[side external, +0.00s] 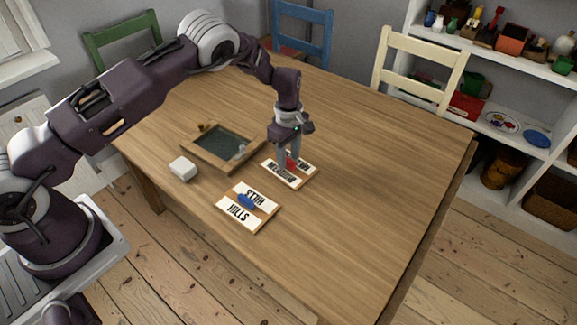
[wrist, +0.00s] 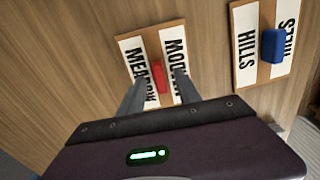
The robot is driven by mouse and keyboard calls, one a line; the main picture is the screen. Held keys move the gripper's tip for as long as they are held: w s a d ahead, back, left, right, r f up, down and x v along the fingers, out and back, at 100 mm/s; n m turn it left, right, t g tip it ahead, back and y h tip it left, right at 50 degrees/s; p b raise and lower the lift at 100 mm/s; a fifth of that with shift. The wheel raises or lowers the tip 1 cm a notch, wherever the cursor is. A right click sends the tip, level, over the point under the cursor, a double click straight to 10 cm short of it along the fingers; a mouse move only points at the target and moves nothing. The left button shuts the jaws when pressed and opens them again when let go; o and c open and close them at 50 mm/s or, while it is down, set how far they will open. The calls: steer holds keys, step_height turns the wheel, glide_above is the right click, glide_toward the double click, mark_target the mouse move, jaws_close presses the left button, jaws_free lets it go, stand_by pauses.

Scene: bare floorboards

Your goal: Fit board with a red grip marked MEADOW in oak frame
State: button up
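The board marked MEADOW (side external: 297,181) lies flat on the table with its red grip (side external: 290,162) standing up; the board also shows in the wrist view (wrist: 136,52), with its red grip (wrist: 157,77). My gripper (side external: 288,160) points down over this board, with its fingers apart, one on each side of the red grip. I cannot tell whether either finger touches the grip. The oak frame (side external: 187,143) lies on the table left of the board. It surrounds a dark green recess, with a small greyish thing at its right and a brownish piece at its far edge.
A board marked HILLS (side external: 233,213) with a blue grip (side external: 246,201) lies nearer the front; it shows at upper right in the wrist view (wrist: 244,70). A white block (side external: 183,168) sits left of it. The table's right side is clear. Chairs and shelves stand behind.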

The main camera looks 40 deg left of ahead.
mark_target(288, 159)
steer(key=shift+f, duration=0.25)
jaws_close()
steer(key=shift+r, duration=0.15)
step_height(288, 159, up, 9)
steer(key=s+a, duration=0.2)
steer(key=a, duration=0.9)
steer(key=s+a+f+n, duration=0.1)
steer(key=s+a, duration=0.2)
steer(key=a, duration=0.8)
steer(key=shift+s+f, duration=0.15)
steer(key=shift+s, duration=0.2)
